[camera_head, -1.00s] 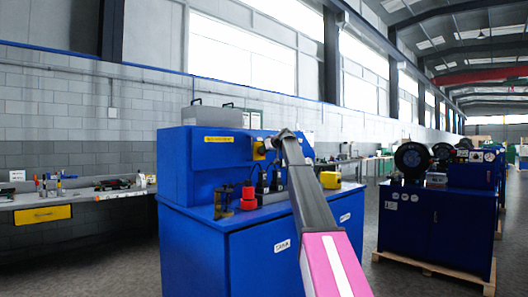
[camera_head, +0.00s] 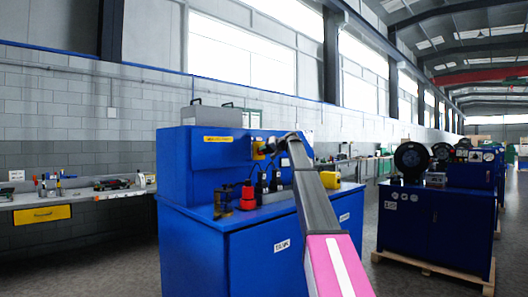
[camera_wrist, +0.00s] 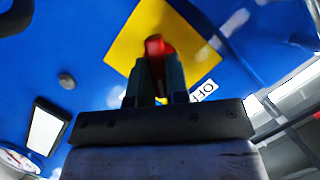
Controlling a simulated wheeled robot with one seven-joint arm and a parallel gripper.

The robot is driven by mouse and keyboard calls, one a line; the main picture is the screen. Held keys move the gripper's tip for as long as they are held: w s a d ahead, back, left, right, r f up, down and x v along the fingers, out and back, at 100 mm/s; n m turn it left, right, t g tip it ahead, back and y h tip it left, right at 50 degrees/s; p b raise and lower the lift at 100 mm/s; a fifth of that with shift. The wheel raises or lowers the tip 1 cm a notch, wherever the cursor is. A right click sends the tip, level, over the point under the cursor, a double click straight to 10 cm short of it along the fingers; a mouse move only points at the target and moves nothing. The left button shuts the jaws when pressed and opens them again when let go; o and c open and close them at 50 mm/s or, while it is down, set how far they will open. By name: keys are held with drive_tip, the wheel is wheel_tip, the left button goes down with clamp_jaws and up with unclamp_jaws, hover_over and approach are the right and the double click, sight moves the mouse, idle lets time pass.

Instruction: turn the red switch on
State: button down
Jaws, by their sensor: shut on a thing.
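The red switch (camera_wrist: 155,44) shows in the wrist view as a red knob on a yellow square plate (camera_wrist: 125,42) on a blue panel. A white "OFF" label (camera_wrist: 204,91) is beside the plate at the lower right. My gripper (camera_wrist: 154,72) is shut on the red switch, one dark finger on each side. The fingers hide part of the knob.
A red cylindrical part (camera_head: 248,197) and black upright fittings (camera_head: 262,186) stand on the machine's ledge below the panel. A workbench (camera_head: 100,196) with tools runs along the left wall. Another blue machine (camera_head: 425,225) stands at the right, with open floor between.

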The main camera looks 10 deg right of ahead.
drive_tip(key=m, duration=0.1)
drive_tip(key=m+y, duration=0.1)
drive_tip(key=m, duration=0.1)
drive_tip(key=m+y, duration=0.1)
drive_tip(key=shift+w+d+f, duration=0.1)
drive_tip(key=shift+d+f, duration=0.05)
drive_tip(key=shift+f, duration=0.1)
drive_tip(key=shift+f+m+y, duration=0.15)
drive_tip(key=shift+m+y, duration=0.75)
drive_tip(key=shift+m, duration=1.1)
drive_tip(key=c, duration=1.1)
unclamp_jaws()
drive_tip(key=v, duration=1.1)
drive_tip(key=shift+f, duration=0.1)
